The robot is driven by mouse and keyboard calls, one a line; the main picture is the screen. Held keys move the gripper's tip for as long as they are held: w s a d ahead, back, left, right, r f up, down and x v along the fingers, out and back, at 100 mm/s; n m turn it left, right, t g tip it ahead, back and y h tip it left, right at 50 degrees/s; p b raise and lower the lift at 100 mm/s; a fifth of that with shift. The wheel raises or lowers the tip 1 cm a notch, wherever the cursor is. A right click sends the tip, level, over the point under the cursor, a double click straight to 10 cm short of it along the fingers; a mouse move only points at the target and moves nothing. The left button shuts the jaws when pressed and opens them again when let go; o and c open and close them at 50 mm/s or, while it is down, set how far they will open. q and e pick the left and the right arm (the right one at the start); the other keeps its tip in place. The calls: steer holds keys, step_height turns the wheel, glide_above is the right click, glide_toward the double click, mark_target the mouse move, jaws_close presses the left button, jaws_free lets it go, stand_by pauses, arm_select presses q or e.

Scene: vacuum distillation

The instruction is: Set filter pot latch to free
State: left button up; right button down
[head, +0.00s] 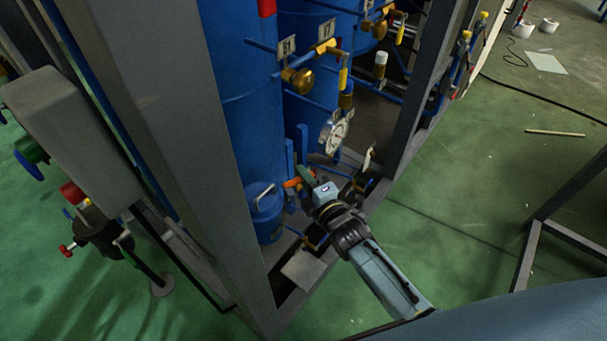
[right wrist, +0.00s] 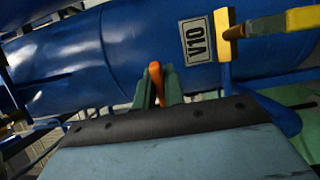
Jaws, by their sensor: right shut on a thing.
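A small blue lidded pot (head: 265,215) with a wire handle on top stands low inside the frame and looks like the filter pot. A small orange lever (head: 292,183) sits just right of its lid, and I take it for the latch. My right gripper (head: 303,177) reaches in from the lower right to this lever. In the right wrist view the orange lever (right wrist: 156,80) stands between the green fingers (right wrist: 158,92), which are shut on it. The lever's base is hidden behind the gripper. My left gripper is not in view.
Grey frame posts (head: 200,120) stand left and right of the opening. Tall blue tanks (head: 240,90), a pressure gauge (head: 335,133) and brass valves (head: 298,78) are above the gripper. In the right wrist view a V10 label (right wrist: 195,40) and a yellow-handled valve (right wrist: 303,20) lie close.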

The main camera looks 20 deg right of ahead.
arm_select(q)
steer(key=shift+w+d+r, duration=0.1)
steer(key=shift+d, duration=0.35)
arm_select(e)
steer(key=shift+s+h, duration=0.1)
steer(key=shift+h, duration=0.2)
steer(key=c, duration=1.5)
jaws_free()
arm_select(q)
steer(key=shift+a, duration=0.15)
